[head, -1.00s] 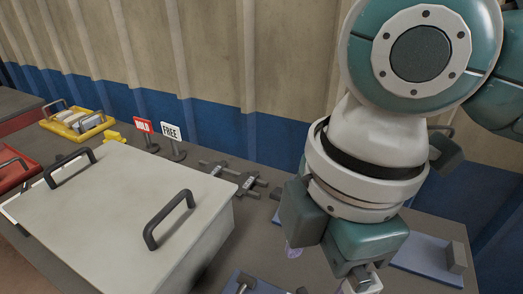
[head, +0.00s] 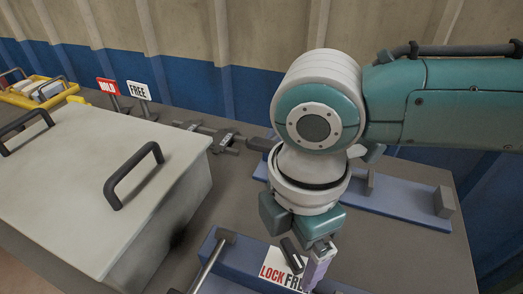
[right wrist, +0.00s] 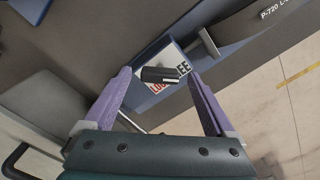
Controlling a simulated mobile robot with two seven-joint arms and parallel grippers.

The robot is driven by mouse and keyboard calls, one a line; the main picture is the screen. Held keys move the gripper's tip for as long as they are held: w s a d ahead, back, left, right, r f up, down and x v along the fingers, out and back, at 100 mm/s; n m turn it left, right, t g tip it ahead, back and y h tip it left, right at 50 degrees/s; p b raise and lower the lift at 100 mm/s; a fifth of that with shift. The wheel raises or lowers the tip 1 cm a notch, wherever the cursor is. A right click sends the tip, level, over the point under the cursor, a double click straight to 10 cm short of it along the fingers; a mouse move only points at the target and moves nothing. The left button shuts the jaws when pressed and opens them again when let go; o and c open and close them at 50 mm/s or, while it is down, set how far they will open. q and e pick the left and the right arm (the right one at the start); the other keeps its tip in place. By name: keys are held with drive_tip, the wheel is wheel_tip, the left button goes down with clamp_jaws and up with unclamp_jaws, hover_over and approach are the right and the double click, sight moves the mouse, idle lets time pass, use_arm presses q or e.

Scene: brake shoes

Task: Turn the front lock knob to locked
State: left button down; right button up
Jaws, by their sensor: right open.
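The front lock knob (head: 291,256) is a short dark bar over a white LOCK / FREE label (head: 271,266) on a blue fixture near the front edge. In the right wrist view the knob (right wrist: 160,74) lies across the middle of the label, its pale end toward the FREE side. My right gripper (head: 312,262) points down at it. Its two purple fingers stand open in the right wrist view, with the knob between them in the picture; I see no contact. In the head view one finger is largely hidden. My left gripper is not in view.
A large grey box (head: 90,190) with black handles fills the left. Behind it stand a red HOLD sign (head: 107,87), a white FREE sign (head: 139,92) and a yellow tray (head: 15,97). Another blue fixture (head: 400,207) with grey blocks lies behind my right arm.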

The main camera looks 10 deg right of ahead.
drive_tip(key=c, duration=1.4)
drive_tip(key=shift+r+m+p, duration=0.2)
drive_tip(key=shift+m+p, duration=1.5)
drive_tip(key=shift+m, duration=0.1)
drive_tip(key=m+p, duration=0.3)
drive_tip(key=m, duration=0.1)
drive_tip(key=shift+m, duration=0.3)
drive_tip(key=m+p, duration=0.2)
drive_tip(key=m, duration=0.2)
drive_tip(key=shift+f, duration=0.1)
drive_tip(key=m+p, duration=0.1)
drive_tip(key=m, duration=0.4)
drive_tip(key=shift+f, duration=0.1)
drive_tip(key=shift+m+p, duration=0.3)
drive_tip(key=shift+m, duration=0.2)
drive_tip(key=o, duration=1.4)
